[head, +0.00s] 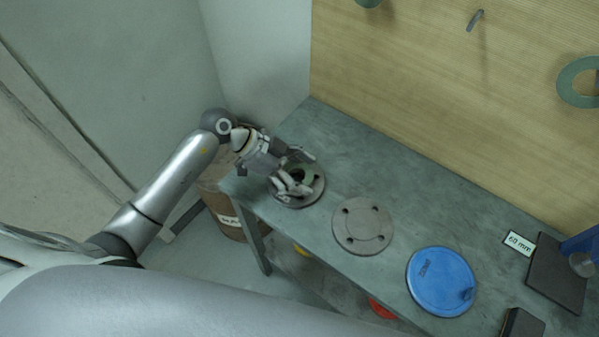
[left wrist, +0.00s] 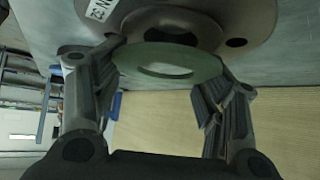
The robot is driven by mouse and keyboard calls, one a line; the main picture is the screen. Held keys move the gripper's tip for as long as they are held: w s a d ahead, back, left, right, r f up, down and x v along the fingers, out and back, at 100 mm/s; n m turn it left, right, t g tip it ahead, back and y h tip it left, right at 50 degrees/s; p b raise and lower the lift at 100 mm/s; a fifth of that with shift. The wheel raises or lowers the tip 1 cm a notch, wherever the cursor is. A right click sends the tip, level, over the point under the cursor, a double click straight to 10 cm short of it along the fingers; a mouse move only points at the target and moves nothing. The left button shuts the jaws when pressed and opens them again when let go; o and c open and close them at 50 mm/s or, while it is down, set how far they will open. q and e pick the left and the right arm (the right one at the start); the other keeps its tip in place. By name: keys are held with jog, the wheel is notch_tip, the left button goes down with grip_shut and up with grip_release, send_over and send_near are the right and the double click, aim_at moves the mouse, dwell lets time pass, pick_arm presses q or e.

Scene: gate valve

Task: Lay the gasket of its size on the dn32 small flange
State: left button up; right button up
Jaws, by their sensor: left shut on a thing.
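My left gripper (head: 290,183) is over the grey round flange (head: 313,195) at the far left part of the bench. In the left wrist view, my left gripper (left wrist: 165,82) has its two fingers on either side of a green ring gasket (left wrist: 150,54) and is shut on it. The gasket (head: 303,173) also shows partly in the head view, over the flange. The flange (left wrist: 240,20) in the left wrist view has bolt holes and a white label, upside down, that seems to read DN 32. I cannot tell whether gasket and flange touch. My right gripper is not in view.
A second grey flange (head: 363,226) and a blue disc (head: 441,281) lie to the right on the grey bench (head: 400,185). A dark block (head: 555,275) is beside a 60 mm label (head: 520,243). Another green ring (head: 568,82) hangs on the wooden back board (head: 430,90).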

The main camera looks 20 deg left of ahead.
pick_arm(q)
jog(key=shift+s+a+f, duration=0.15)
jog(key=shift+s+f, duration=0.05)
jog(key=shift+f, duration=0.3)
jog(key=shift+s+a+f, duration=0.15)
jog(key=shift+f, duration=0.35)
jog(key=o, duration=0.8)
jog(key=shift+o, duration=1.3)
jog(key=shift+w+d, duration=0.15)
jog(key=shift+w, duration=0.05)
jog(key=shift+o, duration=0.2)
jog(key=shift+w+f, duration=0.1)
jog(key=shift+w, duration=0.1)
jog(key=shift+a, duration=0.25)
jog(key=shift+s, duration=0.1)
jog(key=v, duration=1.2)
jog(key=shift+w+d+r, duration=0.2)
jog(key=shift+w+r, duration=0.1)
jog(key=shift+r, duration=0.15)
